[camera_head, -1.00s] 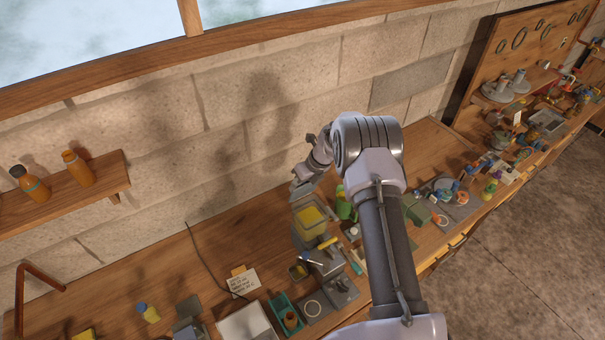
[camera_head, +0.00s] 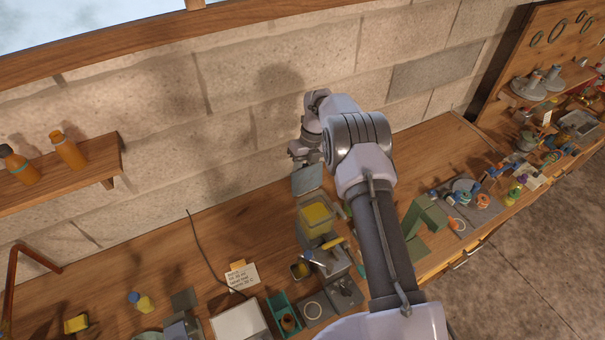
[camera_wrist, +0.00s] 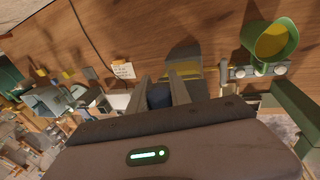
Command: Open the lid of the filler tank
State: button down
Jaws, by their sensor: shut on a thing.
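The filler tank (camera_head: 314,228) stands on the bench left of my arm, its top uncovered and yellow contents showing inside. Its grey lid (camera_head: 307,179) stands raised at the tank's back edge, toward the wall. My gripper (camera_head: 304,158) is at the top of the raised lid. In the wrist view, my gripper (camera_wrist: 163,92) is shut on a dark blue rounded piece, seemingly the lid's handle, between the fingers. The fingers and wrist body hide most of the lid there, and part of the tank (camera_wrist: 183,68) shows beyond.
A green jug (camera_wrist: 284,55) with a yellow inside shows right of the tank in the wrist view. A white note card (camera_head: 242,277), a teal tray (camera_head: 281,314) and a green block stand (camera_head: 425,218) are on the bench. The block wall is close behind my gripper.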

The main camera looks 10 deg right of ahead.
jog(key=shift+s+f, duration=0.1)
jog(key=shift+f, duration=0.05)
jog(key=c, duration=1.2)
grip_release()
jog(key=v, duration=1.7)
jog(key=shift+d+r, duration=0.1)
jog(key=shift+r, duration=0.2)
